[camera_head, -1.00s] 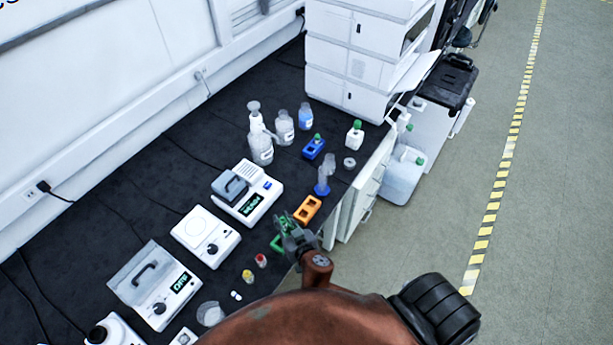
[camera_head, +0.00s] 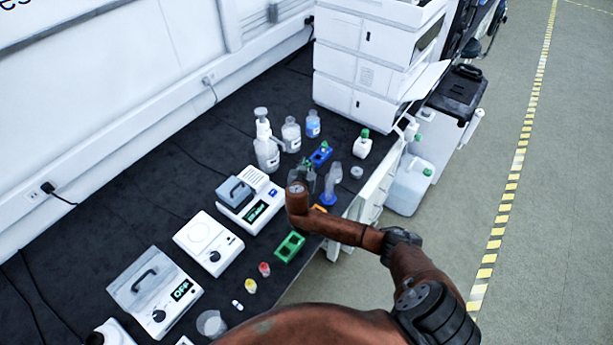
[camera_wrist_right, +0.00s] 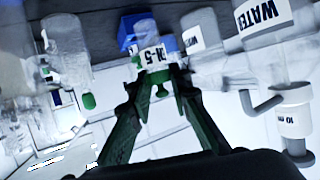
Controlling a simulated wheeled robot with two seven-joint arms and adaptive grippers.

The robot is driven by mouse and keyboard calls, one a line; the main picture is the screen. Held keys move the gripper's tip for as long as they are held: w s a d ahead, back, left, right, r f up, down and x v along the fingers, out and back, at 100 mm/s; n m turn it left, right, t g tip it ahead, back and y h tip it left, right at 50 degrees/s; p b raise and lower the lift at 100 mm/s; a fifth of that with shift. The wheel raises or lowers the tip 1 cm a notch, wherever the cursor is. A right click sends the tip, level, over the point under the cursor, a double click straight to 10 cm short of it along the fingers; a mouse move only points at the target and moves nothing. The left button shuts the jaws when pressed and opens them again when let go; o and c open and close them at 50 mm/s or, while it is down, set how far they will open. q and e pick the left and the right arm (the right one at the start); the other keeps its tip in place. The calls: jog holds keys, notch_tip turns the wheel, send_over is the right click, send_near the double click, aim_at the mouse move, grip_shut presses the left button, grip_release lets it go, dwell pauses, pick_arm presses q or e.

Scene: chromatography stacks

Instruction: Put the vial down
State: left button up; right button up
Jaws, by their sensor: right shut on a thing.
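My right gripper (camera_head: 304,168) is over the bench in the head view, just left of the blue rack (camera_head: 320,156). In the right wrist view its green fingers (camera_wrist_right: 158,78) are shut on a small vial (camera_wrist_right: 152,56) with a white label ending in "5". In the head view the gripper and wrist hide most of this vial, and I cannot tell whether it touches the bench. A green-capped vial (camera_head: 324,146) shows at the blue rack. The orange rack (camera_head: 319,209) is mostly covered by my arm. The green rack (camera_head: 290,246) lies nearer. My left gripper is not in view.
Clear bottles (camera_head: 266,152) stand behind the gripper. A clear vessel on a blue base (camera_head: 333,184) stands close on its right. A device with a lit display (camera_head: 252,200) is on the left. The white instrument stack (camera_head: 365,75) stands at the back.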

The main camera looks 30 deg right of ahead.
notch_tip(320, 180, down, 6)
jog(key=shift+r, duration=0.25)
jog(key=shift+b, duration=0.3)
jog(key=o, duration=0.9)
jog(key=shift+r, duration=0.1)
jog(key=p+v, duration=0.1)
jog(key=v, duration=1.1)
